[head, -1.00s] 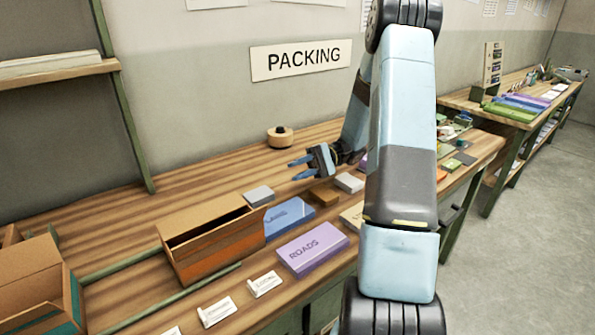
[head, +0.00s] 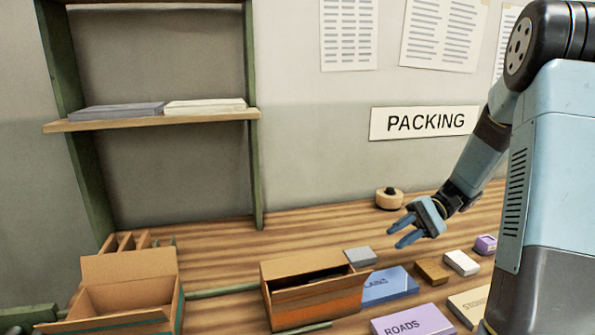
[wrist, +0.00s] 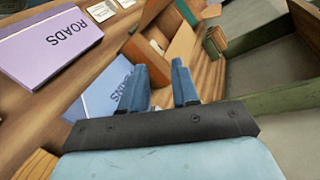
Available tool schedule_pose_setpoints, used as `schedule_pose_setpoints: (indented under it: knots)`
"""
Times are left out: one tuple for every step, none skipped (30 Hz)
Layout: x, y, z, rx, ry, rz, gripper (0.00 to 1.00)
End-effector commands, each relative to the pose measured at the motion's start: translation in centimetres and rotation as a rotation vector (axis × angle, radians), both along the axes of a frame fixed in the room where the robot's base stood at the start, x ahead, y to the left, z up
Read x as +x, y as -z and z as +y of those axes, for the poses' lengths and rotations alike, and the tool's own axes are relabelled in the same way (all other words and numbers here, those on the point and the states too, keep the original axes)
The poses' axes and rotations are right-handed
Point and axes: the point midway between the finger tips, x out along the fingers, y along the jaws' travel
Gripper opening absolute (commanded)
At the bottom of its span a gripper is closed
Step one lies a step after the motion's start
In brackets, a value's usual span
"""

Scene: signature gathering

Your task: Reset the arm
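My gripper (head: 402,229) hangs above the wooden packing bench at the right of the head view, with its fingers pointing left and slightly down. Its two blue fingers are apart and nothing shows between them. In the wrist view the gripper (wrist: 166,82) also shows open, above the bench near the blue box (wrist: 108,95). The blue box (head: 388,285) lies below the gripper in the head view. My upper arm fills the right side of that view.
A purple ROADS box (head: 412,322) lies in front. An open cardboard carton (head: 318,303) stands left of the blue box, another (head: 125,265) further left. A tape roll (head: 389,198) sits behind the gripper. A shelf (head: 150,122) rises at back left.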

Motion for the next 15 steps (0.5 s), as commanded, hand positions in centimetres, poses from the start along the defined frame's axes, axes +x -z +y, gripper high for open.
schedule_pose_setpoints:
  knots:
    - [-0.7, -0.7, 0.6, -0.05, -0.016, -0.019, 0.3]
    - [-1.1, -1.0, 0.8, -0.079, -0.024, -0.027, 0.3]
    - [-1.6, -1.4, 1.2, -0.117, -0.035, -0.041, 0.3]
    - [-2.0, -1.7, 1.4, -0.146, -0.041, -0.05, 0.3]
    - [-2.4, -1.9, 1.6, -0.175, -0.047, -0.059, 0.3]
    - [-3.0, -2.3, 1.8, -0.212, -0.056, -0.074, 0.3]
    - [-3.3, -2.6, 2.0, -0.241, -0.06, -0.087, 0.3]
    - [-3.7, -2.8, 2.1, -0.269, -0.065, -0.098, 0.3]
    - [-4.3, -3.2, 2.4, -0.304, -0.071, -0.114, 0.3]
    - [-4.6, -3.4, 2.5, -0.333, -0.075, -0.127, 0.3]
    - [-5.0, -3.7, 2.6, -0.359, -0.078, -0.141, 0.3]
    - [-5.5, -4.0, 2.8, -0.395, -0.083, -0.16, 0.3]
    - [-5.9, -4.2, 2.9, -0.421, -0.086, -0.173, 0.3]
    - [-6.3, -4.5, 3.0, -0.446, -0.087, -0.188, 0.3]
    - [-6.8, -4.8, 3.1, -0.481, -0.091, -0.209, 0.3]
